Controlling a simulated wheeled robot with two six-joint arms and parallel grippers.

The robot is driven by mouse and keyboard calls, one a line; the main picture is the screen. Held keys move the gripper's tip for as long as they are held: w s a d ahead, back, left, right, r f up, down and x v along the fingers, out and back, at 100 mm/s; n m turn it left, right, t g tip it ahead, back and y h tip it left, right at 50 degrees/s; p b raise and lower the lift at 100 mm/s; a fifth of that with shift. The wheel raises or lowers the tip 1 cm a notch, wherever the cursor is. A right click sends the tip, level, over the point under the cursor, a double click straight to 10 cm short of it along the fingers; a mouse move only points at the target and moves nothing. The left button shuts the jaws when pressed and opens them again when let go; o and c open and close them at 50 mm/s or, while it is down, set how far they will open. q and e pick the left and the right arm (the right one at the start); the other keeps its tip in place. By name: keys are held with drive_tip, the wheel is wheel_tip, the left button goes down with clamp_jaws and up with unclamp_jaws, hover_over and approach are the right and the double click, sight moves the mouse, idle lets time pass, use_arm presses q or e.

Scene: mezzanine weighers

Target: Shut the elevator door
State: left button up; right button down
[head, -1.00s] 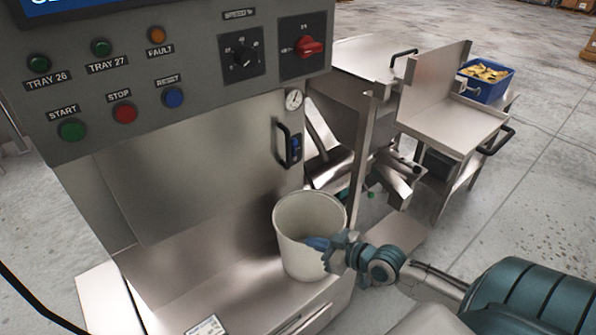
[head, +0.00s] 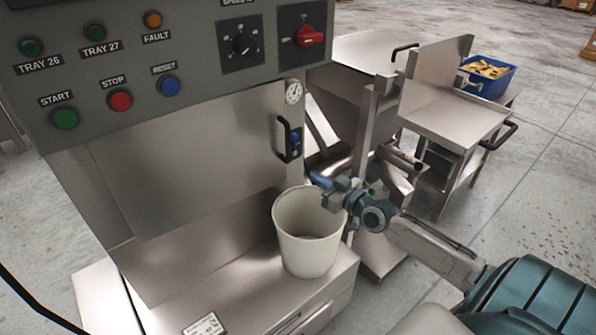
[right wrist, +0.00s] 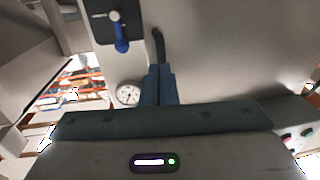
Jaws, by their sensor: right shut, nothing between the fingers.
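A steel door panel (head: 190,160) is on the front of the machine, under its control panel. It has a black bar handle (head: 285,138) at its right edge, and a blue latch lever (head: 296,142) sits beside the handle. I cannot tell how far the door stands open. My right gripper (head: 318,180) is shut and empty, below and to the right of the handle, apart from it. In the right wrist view the shut blue fingers (right wrist: 158,85) point toward the handle (right wrist: 158,45), with the blue lever (right wrist: 119,32) to its left. My left gripper is not in view.
A cream bucket (head: 308,235) stands on the steel ledge just below my right gripper. A round gauge (head: 293,92) is above the handle. Control buttons (head: 120,100) and a red knob (head: 308,37) are above. Steel chutes and a blue crate (head: 487,80) stand at right.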

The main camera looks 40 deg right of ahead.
sight(290, 162)
drive_tip(key=w, duration=0.3)
drive_tip(key=w+a, duration=0.1)
drive_tip(key=w, duration=0.3)
drive_tip(key=shift+a+b, duration=0.2)
drive_tip(key=shift+b, duration=0.15)
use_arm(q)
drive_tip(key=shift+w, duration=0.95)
use_arm(e)
drive_tip(key=shift+w+a, duration=0.1)
drive_tip(key=shift+w, duration=0.3)
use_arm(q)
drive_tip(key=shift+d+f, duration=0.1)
